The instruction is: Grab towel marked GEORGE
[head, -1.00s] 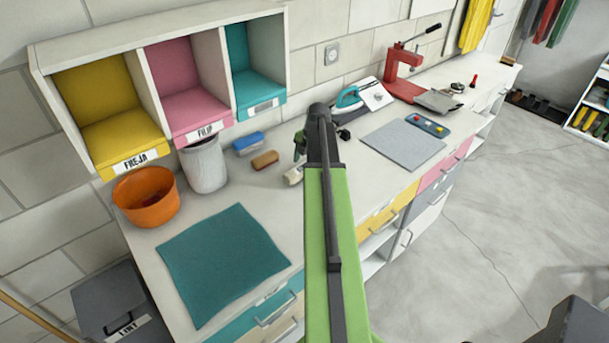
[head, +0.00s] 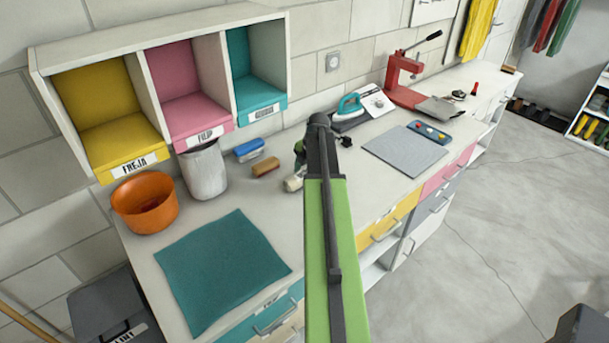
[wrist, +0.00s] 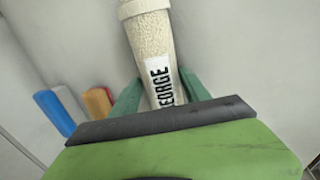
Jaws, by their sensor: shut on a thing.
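A rolled cream towel (wrist: 150,50) with a white label reading "EORGE", its first letter hidden, fills the middle of the wrist view. My gripper (wrist: 160,92) has a green finger on each side of the towel and is shut on it. In the head view the towel (head: 293,183) shows only as a small cream end left of my arm, above or on the white worktop. My arm hides most of the gripper there. I cannot tell whether the towel touches the worktop.
A blue brush (head: 249,149) and a brown brush (head: 265,167) lie left of the towel. A white bin (head: 204,172), an orange bowl (head: 145,203) and a teal mat (head: 222,268) are farther left. An iron (head: 350,104) and a grey board (head: 404,147) lie right.

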